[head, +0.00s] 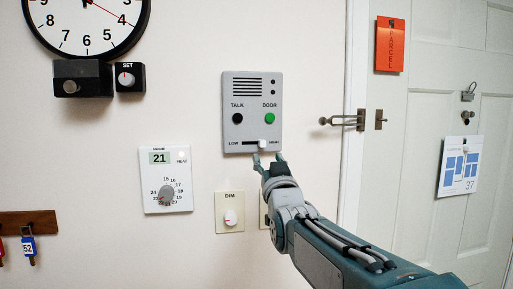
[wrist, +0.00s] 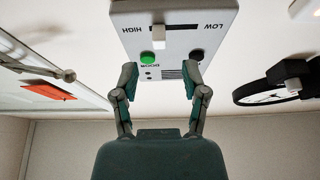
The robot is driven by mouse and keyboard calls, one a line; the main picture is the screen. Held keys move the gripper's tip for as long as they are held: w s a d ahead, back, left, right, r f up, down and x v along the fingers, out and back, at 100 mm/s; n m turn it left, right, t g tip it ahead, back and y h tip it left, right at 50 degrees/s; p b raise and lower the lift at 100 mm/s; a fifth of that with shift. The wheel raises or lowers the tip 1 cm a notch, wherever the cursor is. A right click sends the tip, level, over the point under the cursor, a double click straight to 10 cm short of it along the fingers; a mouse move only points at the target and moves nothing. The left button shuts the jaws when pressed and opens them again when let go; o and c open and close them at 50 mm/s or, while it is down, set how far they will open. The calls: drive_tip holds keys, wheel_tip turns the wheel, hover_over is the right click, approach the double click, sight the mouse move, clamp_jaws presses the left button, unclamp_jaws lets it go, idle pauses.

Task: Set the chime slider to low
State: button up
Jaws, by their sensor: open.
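The grey intercom panel (head: 252,95) is on the wall, with a black TALK button (head: 237,118) and a green DOOR button (head: 270,118). Along its bottom, the white chime slider knob (head: 262,144) sits in a slot between LOW at left and HIGH at right, nearer HIGH. My gripper (head: 268,159) is open just below the knob in the head view. The wrist view is upside down. There the knob (wrist: 158,34) shows beyond the open, empty fingertips (wrist: 160,72), nearer HIGH. I see no contact with the knob, and the depth gap is hard to judge.
A thermostat (head: 165,180) and a DIM dial plate (head: 230,213) are below the panel, and another plate is partly hidden by my arm. A clock (head: 85,22) and SET knob box (head: 130,78) are at upper left. A door (head: 440,160) with a latch (head: 348,121) is at right.

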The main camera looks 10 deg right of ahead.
sight(263, 146)
drive_tip(key=x, duration=0.5)
drive_tip(key=shift+w+r, duration=0.15)
drive_tip(key=shift+w, duration=0.2)
